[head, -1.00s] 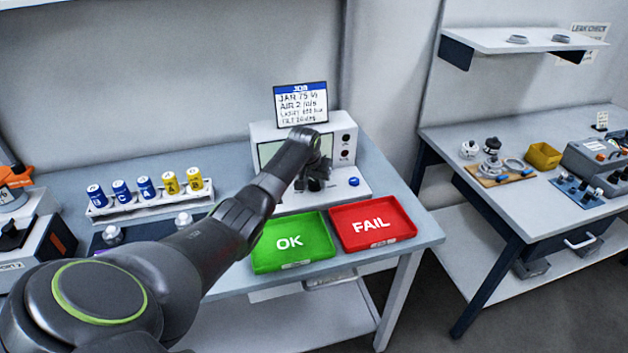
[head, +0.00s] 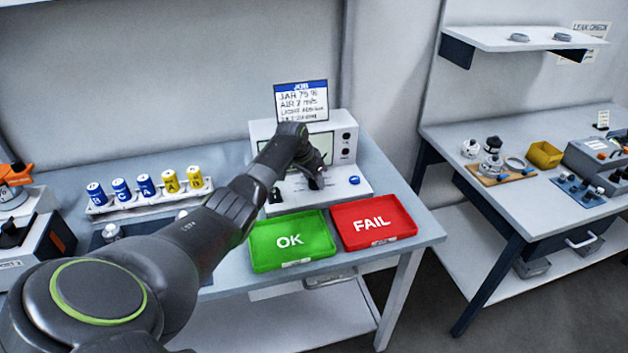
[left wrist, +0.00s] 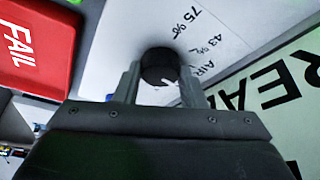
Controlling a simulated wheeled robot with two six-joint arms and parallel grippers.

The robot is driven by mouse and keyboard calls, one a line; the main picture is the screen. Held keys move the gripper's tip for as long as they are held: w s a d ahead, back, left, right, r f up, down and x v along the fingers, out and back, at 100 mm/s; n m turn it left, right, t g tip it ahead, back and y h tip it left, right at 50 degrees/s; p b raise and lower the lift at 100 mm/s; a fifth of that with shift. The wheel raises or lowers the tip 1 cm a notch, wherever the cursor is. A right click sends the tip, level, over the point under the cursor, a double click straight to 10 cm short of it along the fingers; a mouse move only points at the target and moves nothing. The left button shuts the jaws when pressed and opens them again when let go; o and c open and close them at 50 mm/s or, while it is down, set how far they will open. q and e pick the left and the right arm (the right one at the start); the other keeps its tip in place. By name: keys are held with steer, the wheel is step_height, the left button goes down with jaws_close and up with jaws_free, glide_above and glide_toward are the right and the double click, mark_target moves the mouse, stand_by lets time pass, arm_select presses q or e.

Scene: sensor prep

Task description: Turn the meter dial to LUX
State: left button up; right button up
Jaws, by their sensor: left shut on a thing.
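The meter (head: 345,187) is a white box at the back of the near table, with a sloped front panel. Its black dial (left wrist: 160,68) shows in the left wrist view between my two fingers, with a white pointer mark on it. Printed marks near the dial read 75 %, 43 % and AIR; I cannot see a LUX mark. My left gripper (head: 316,184) is shut on the dial, and it also shows in the left wrist view (left wrist: 162,88). My arm hides part of the meter's screen in the head view. My right gripper is not in view.
A green OK tray (head: 262,262) and a red FAIL tray (head: 402,234) lie in front of the meter. A job card (head: 301,102) stands above it. A rack (head: 135,204) of blue and yellow cells stands left. A blue button (head: 354,180) sits right of the dial.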

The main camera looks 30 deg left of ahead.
arm_select(q)
steer(key=shift+m+h+b, duration=0.4)
steer(key=shift+m+b, duration=0.35)
steer(key=shift+m, duration=0.45)
steer(key=o, duration=1)
steer(key=shift+a+r, duration=0.15)
steer(key=shift+r, duration=0.25)
steer(key=b+v, duration=0.1)
steer(key=v, duration=1.5)
steer(key=shift+r+b, duration=0.35)
steer(key=shift+b, duration=0.05)
